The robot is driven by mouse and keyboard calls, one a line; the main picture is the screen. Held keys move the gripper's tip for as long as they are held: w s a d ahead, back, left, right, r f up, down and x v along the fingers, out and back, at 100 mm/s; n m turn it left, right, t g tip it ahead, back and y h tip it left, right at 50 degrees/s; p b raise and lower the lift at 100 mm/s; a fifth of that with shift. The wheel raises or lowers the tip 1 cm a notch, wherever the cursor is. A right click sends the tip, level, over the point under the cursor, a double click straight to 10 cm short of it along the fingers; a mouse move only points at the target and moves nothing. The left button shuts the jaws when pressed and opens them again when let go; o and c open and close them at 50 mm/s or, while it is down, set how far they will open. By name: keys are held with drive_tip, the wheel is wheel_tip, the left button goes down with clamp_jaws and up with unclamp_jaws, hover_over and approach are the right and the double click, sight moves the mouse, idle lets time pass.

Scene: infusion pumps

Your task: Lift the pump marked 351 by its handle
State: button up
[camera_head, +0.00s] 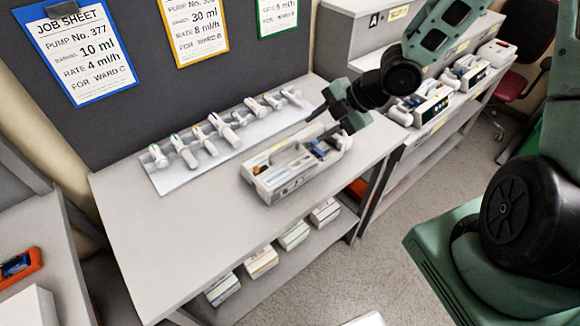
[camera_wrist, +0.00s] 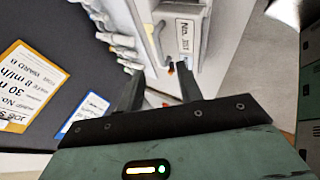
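A white and grey pump (camera_head: 286,174) with a blue part stands on the near table. It also shows at the top of the wrist view (camera_wrist: 205,52), with a number label (camera_wrist: 185,36) that looks like 351 but is small and blurred. I cannot make out its handle clearly. My gripper (camera_head: 316,130) is over the pump's back side in the head view. In the wrist view my gripper (camera_wrist: 156,72) has its two dark fingers apart, with nothing held between them. I cannot tell whether a finger touches the pump.
A pale tray (camera_head: 168,182) with several syringes lies along the back of the table. Job sheets (camera_head: 75,50) hang on the dark panel. More pumps (camera_head: 432,102) stand on the bench at right. The table's front left is clear.

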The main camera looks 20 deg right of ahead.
sight(290, 144)
drive_tip(key=x, duration=0.4)
drive_tip(key=shift+w+a+f+b, duration=0.1)
drive_tip(key=shift+a+f+b, duration=0.1)
drive_tip(key=shift+b, duration=0.1)
drive_tip(key=x, duration=0.5)
drive_tip(key=shift+w+d+p, duration=0.15)
drive_tip(key=shift+d+p, duration=0.05)
drive_tip(key=shift+p, duration=0.15)
drive_tip(key=shift+r, duration=0.1)
clamp_jaws()
idle(0.7)
